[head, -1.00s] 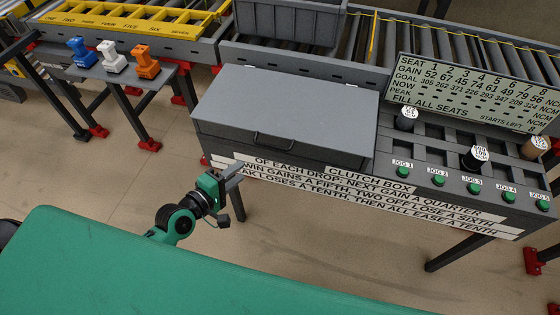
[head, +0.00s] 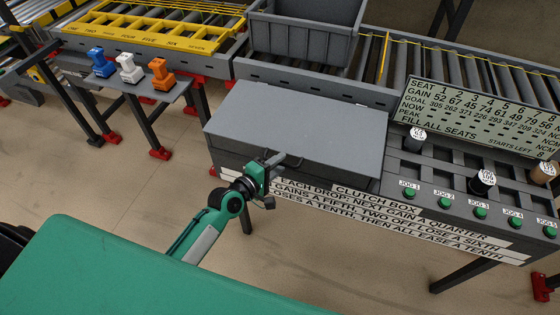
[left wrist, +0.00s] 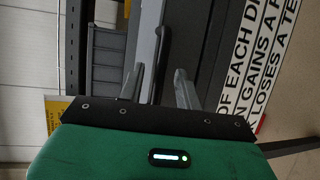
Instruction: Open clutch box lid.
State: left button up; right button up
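The clutch box lid (head: 300,125) is a flat grey panel lying shut on the dark grey clutch box (head: 330,181). Its dark handle (head: 295,163) is on the front side and is partly hidden by my left gripper (head: 276,160). My left gripper is at the front of the box, at the handle. In the left wrist view the two grey fingers (left wrist: 160,90) stand apart, and the dark handle bar (left wrist: 153,60) lies between them in the picture. I cannot tell whether they touch it. My right gripper is not in view.
Right of the lid are seats with a few weights (head: 483,181), green jog buttons (head: 480,212) and a display board (head: 480,115). A grey bin (head: 305,30) stands behind the lid on the conveyor. Blue, white and orange pieces (head: 130,70) stand on a side shelf.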

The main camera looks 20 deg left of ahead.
pick_arm(q)
jog(key=shift+w+d+f, duration=0.15)
jog(key=shift+w+d, duration=0.1)
jog(key=shift+w, duration=0.35)
grip_shut()
